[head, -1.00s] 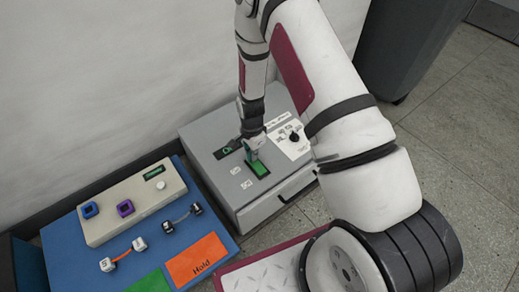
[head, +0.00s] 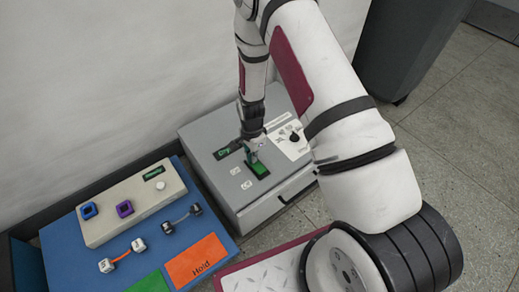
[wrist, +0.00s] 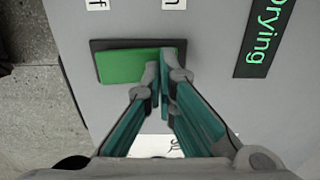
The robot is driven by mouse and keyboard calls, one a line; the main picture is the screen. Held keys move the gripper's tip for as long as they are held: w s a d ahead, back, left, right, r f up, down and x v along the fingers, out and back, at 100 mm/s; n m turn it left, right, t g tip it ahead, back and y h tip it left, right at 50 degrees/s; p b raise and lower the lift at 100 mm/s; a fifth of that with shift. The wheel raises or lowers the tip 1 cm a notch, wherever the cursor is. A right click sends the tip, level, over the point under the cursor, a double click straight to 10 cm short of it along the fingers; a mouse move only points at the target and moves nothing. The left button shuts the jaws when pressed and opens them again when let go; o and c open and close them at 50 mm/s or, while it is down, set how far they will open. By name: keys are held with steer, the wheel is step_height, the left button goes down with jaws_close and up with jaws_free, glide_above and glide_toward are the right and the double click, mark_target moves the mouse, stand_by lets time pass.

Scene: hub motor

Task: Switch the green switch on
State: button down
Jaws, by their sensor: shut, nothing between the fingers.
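The green switch (head: 260,170) is a rocker in a dark frame on top of the grey box (head: 223,180). In the wrist view the green switch (wrist: 120,67) has cut-off labels ending in "f" and "n" along one side. My gripper (head: 254,154) is shut and empty, pointing down at the switch. In the wrist view its fingertips (wrist: 163,76) are over the switch end near the "n" label and hide that end. They look to be touching or very close to it. The display (wrist: 264,38) beside it reads "Drying" in green.
A black knob (head: 294,137) sits on a white panel of the grey box. A blue board (head: 225,234) at left carries a beige module (head: 133,203), cables and an orange "Hold" pad (head: 197,262). A dark bin (head: 405,45) stands behind at right.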

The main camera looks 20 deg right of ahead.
steer(key=shift+r+p, duration=2.15)
steer(key=shift+r, duration=1.2)
steer(key=s+a+r+n, duration=0.1)
steer(key=s+r+n, duration=0.25)
steer(key=r, duration=1.05)
steer(key=s+r+n, duration=0.3)
steer(key=s+r, duration=0.2)
steer(key=r, duration=1)
steer(key=s+d+r+n, duration=0.1)
steer(key=s+r+n, duration=0.45)
steer(key=s, duration=0.75)
steer(key=s+r+n, duration=0.2)
steer(key=s+r, duration=0.6)
steer(key=s, duration=0.6)
step_height(320, 180, up, 33)
steer(key=n+t+p, duration=0.1)
steer(key=t+p, duration=0.3)
steer(key=p, duration=2.8)
steer(key=shift+w+d+r, duration=0.15)
steer(key=shift+d+r, duration=0.05)
steer(key=shift+d, duration=0.15)
